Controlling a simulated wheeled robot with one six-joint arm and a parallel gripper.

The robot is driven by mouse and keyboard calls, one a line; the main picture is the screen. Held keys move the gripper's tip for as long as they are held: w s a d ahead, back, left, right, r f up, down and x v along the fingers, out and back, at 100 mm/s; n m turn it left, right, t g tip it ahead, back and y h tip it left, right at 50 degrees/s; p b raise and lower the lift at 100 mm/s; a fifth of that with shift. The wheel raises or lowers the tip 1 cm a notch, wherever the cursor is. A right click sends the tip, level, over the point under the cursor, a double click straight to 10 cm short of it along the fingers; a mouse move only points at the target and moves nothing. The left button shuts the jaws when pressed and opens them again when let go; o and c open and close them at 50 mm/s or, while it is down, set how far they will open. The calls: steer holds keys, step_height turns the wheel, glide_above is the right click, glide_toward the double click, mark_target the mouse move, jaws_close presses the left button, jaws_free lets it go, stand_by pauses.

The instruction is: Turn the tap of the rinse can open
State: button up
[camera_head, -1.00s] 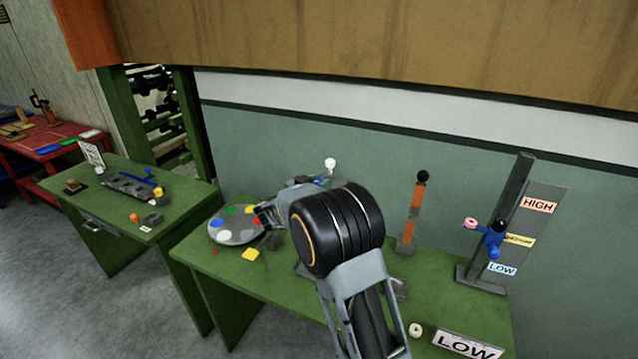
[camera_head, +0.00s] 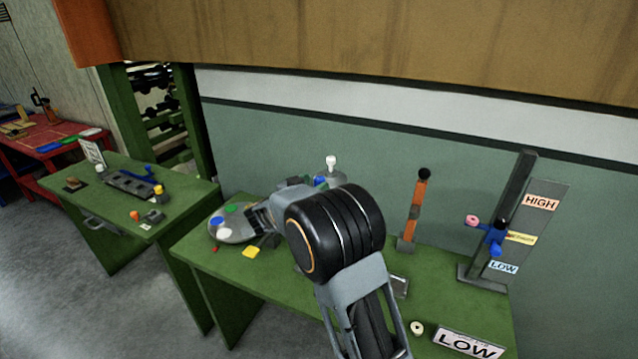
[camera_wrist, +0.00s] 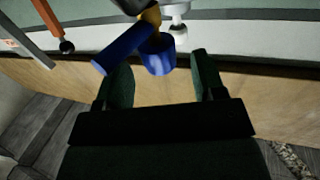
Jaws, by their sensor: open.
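The rinse can shows in the head view only as a white knob (camera_head: 331,162) and a bit of blue (camera_head: 320,181) behind my arm; the rest is hidden. In the wrist view, which looks upside down, a blue round part (camera_wrist: 158,57) and a blue bar (camera_wrist: 122,48) hang near a yellow piece (camera_wrist: 150,17), probably the tap. The white knob (camera_wrist: 178,20) is beside them. My gripper (camera_wrist: 158,66) is open and empty. In the picture the blue round part lies between its fingertips; I cannot tell whether they touch it. The bar's end is near the left finger.
An orange post with a black ball (camera_head: 423,175) stands right of the can. A slider stand (camera_head: 515,200) with HIGH and LOW labels is at the right. A brown overhang is above.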

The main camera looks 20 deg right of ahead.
steer(key=b+v, duration=0.2)
steer(key=v, duration=0.9)
